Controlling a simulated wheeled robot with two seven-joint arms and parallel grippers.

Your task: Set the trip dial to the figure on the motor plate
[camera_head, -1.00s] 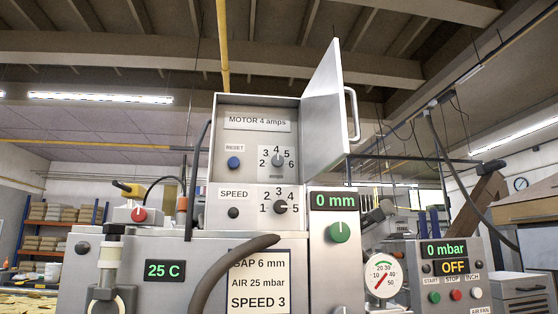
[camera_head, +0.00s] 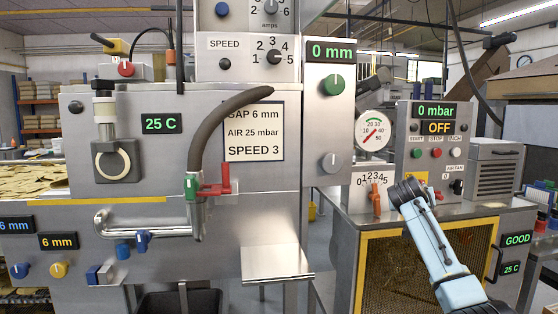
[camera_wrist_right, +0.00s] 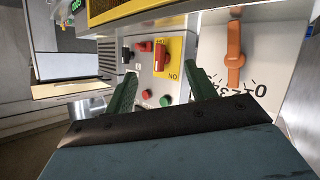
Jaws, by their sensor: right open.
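The trip dial (camera_head: 270,8) is a grey knob at the top edge of the head view. Only its lower part shows, with the figures 2 and 6 and "amps" under it; its pointer setting cannot be read. The motor plate is out of view now; a second earlier it read "MOTOR 4 amps". My right gripper (camera_head: 402,190) is at the lower right of the head view, beside the orange-handled dial and well below the trip dial. In the right wrist view its green fingers (camera_wrist_right: 162,78) are apart with nothing between them. My left gripper is not in view.
A blue reset button (camera_head: 222,9) sits left of the trip dial, and a speed dial (camera_head: 275,57) below it. An orange handle (camera_head: 376,201) stands near my right gripper. The wrist view shows a red switch (camera_wrist_right: 160,57) on yellow. A steel shelf (camera_head: 277,262) juts out low.

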